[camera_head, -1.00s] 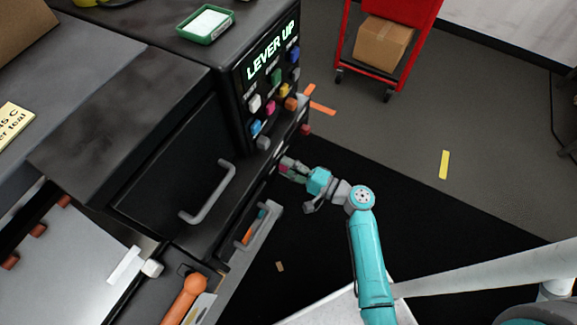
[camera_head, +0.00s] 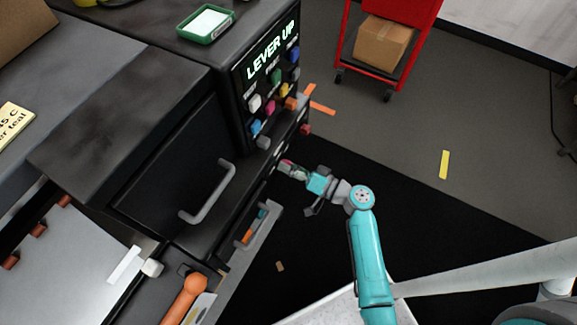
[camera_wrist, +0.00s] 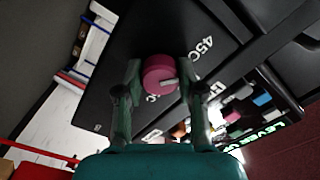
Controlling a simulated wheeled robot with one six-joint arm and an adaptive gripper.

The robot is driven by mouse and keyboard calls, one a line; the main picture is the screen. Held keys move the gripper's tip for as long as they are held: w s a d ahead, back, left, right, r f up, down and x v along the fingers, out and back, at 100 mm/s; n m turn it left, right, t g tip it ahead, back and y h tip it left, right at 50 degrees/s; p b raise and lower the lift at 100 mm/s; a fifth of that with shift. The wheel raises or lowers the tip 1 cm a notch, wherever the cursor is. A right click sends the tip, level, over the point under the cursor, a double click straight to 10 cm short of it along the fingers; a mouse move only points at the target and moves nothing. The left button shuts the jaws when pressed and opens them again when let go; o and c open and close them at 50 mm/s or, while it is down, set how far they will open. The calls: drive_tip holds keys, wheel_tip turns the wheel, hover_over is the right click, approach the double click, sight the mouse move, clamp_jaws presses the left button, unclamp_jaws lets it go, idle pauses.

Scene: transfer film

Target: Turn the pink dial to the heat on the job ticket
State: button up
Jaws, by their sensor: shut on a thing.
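The pink dial (camera_wrist: 158,72) sits on the black front of the machine, with a pale pointer mark pointing rightward in the wrist view. My gripper (camera_wrist: 161,82) has its two fingers on either side of it, shut on it. A white "45C" label (camera_wrist: 208,46) is printed up and right of the dial; another label below is partly covered. In the head view my gripper (camera_head: 290,168) reaches the machine's lower front, and only a little pink shows there. The yellow job ticket (camera_head: 13,126) is cut off at the left edge; "5 C" and "teal" are readable.
The black panel (camera_head: 262,88) reads "LEVER UP" and carries several coloured knobs. A grey handle (camera_head: 212,195) juts from the machine front. An orange lever (camera_head: 187,298) is at the bottom. A red cart (camera_head: 345,50) holding a cardboard box (camera_head: 383,42) stands behind on open floor.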

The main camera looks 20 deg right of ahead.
drive_tip(key=shift+n, duration=0.6)
drive_tip(key=shift+f, duration=0.1)
drive_tip(key=o, duration=1.1)
drive_tip(key=shift+o, duration=0.2)
drive_tip(key=v, duration=1.2)
